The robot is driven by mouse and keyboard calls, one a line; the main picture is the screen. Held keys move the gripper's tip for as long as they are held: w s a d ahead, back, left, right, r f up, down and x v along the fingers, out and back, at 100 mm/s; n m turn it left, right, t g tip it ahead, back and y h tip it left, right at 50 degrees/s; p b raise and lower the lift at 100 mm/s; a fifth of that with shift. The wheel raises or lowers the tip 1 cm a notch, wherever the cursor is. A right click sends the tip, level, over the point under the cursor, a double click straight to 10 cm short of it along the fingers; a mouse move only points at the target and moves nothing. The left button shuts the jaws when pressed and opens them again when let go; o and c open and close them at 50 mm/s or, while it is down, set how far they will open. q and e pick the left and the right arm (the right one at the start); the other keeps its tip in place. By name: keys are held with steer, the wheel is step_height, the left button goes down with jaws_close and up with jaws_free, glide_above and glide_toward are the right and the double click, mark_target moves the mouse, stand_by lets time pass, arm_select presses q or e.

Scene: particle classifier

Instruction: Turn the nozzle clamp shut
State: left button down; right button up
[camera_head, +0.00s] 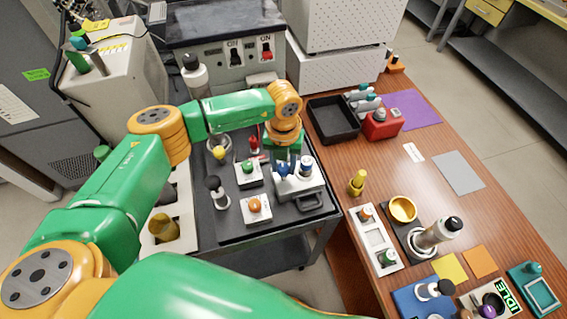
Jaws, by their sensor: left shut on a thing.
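My left arm reaches in from the left, and its gripper (285,161) points down at the back part of a dark-topped cart. The gripper is shut on a small blue part (283,169) on a white fixture (311,184); the fingers hide much of the contact. I take this blue part for the nozzle clamp, but the view is too small to be sure. A second dark blue knob (306,168) stands just to its right on the same fixture. My right gripper is not in view.
White boxes with a green button (247,168) and an orange button (256,207) sit close by on the cart. A small black-topped post (216,190) stands left of them. The wooden table (405,180) on the right holds a black tray (334,121) and several tools.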

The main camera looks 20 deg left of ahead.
arm_select(q)
steer(key=shift+w+f+m+b, duration=0.1)
steer(key=shift+f+m+b, duration=0.05)
steer(key=shift+m+b, duration=0.95)
steer(key=m+b, duration=0.3)
steer(key=shift+b, duration=0.3)
steer(key=m+b, duration=0.3)
steer(key=m, duration=0.1)
steer(key=m+b, duration=0.2)
steer(key=m, duration=0.2)
steer(key=shift+m, duration=0.3)
steer(key=shift+r+m+b, duration=0.2)
steer(key=shift+m+b, duration=0.65)
steer(key=shift+m, duration=1.25)
steer(key=c, duration=0.5)
jaws_free()
